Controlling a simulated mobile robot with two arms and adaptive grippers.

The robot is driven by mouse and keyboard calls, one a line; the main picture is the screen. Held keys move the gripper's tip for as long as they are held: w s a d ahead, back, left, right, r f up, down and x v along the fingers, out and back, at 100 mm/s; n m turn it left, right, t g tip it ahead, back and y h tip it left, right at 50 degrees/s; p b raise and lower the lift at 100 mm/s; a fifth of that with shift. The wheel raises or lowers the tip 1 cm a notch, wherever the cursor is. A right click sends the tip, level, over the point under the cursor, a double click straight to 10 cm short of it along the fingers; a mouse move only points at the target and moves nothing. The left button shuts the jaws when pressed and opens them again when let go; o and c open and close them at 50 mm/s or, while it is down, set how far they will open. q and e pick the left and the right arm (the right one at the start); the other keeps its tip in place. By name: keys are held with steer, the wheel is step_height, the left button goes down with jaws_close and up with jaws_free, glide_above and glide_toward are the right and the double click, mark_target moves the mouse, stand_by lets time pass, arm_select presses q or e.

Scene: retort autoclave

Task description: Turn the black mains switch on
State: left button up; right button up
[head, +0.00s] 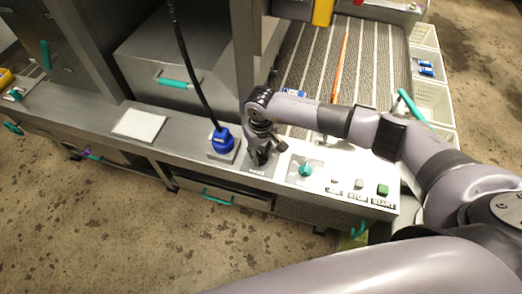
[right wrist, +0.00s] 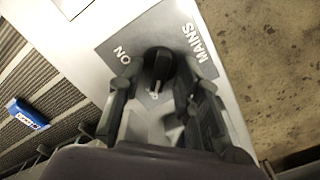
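The black mains switch (right wrist: 158,62) is a round knob on a grey plate (right wrist: 121,34) lettered ON and MAINS. Its white mark points toward the bottom of the right wrist view, not at the word ON. My right gripper (right wrist: 157,80) is open, with one finger on each side of the knob. I cannot tell whether the fingers touch it. In the head view my right gripper (head: 263,157) is low over the panel and hides the switch. My left gripper is not in view.
A blue plug (head: 222,140) with a black cable stands left of my right gripper. To the right are a teal knob (head: 306,170), a grey STOP button (head: 359,184) and a green START button (head: 383,190). A white sheet (head: 138,124) lies on the ledge farther left.

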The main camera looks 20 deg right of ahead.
steer(key=shift+f, duration=0.15)
steer(key=shift+c, duration=0.3)
jaws_close()
